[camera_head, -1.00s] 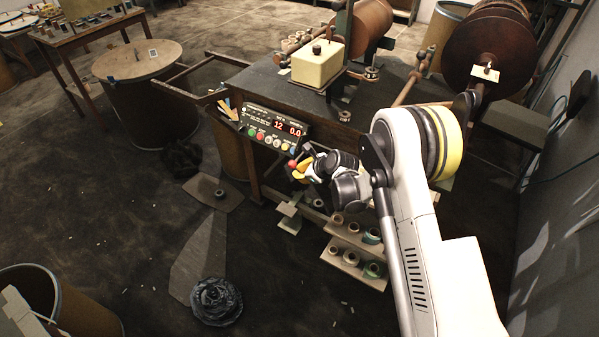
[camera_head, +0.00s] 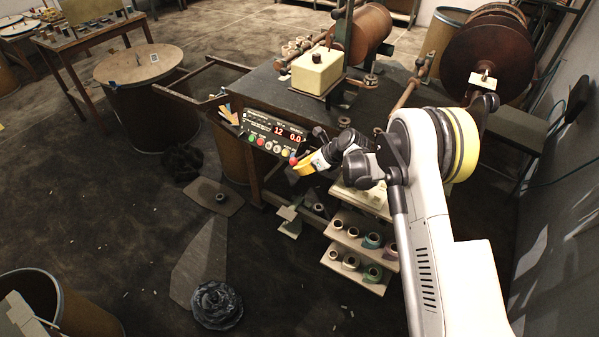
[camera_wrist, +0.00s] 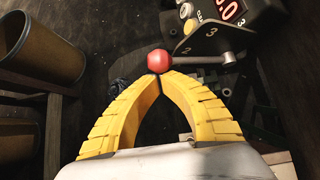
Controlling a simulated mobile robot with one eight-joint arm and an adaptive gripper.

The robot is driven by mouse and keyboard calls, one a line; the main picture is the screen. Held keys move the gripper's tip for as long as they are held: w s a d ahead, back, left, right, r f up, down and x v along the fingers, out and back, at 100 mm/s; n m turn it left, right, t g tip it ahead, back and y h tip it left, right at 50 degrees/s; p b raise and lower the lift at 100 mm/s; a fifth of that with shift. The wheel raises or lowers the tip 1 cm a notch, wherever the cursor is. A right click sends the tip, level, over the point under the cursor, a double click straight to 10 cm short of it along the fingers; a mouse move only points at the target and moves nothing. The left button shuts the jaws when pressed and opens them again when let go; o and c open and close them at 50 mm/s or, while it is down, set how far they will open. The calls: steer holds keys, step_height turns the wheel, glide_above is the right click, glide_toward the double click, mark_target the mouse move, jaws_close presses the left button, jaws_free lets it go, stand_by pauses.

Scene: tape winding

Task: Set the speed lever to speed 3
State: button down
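The speed lever is a dark metal rod (camera_wrist: 198,60) with a red ball knob (camera_wrist: 157,61). In the wrist view it points left from its pivot, just under the printed 2 on the dark dial plate (camera_wrist: 195,40). The 3 is further up and right. My gripper (camera_wrist: 160,75) has yellow fingers with their tips together, right at the near side of the knob; I cannot tell if they touch it. In the head view the red knob (camera_head: 293,161) sits below the control panel (camera_head: 272,130), with my yellow fingers (camera_head: 304,168) beside it on the right.
The panel has coloured buttons and a red display reading 12 and 0.0. It hangs at the front of the winding table (camera_head: 262,85). A shelf of tape rolls (camera_head: 355,265) stands below my arm. A lidded drum (camera_head: 150,110) stands left. A brown barrel (camera_wrist: 40,48) shows in the wrist view.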

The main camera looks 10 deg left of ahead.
mark_target(297, 160)
steer(key=shift+m+g+y, duration=0.3)
steer(key=shift+g, duration=0.4)
steer(key=r, duration=0.1)
steer(key=w+r, duration=0.1)
steer(key=r, duration=0.1)
steer(key=shift+w+d+r+p, duration=0.2)
steer(key=shift+d+r+p, duration=0.05)
steer(key=shift+r+p, duration=0.15)
steer(key=shift+w+d+r, duration=0.3)
steer(key=shift+w+r, duration=0.4)
steer(key=shift+r, duration=0.1)
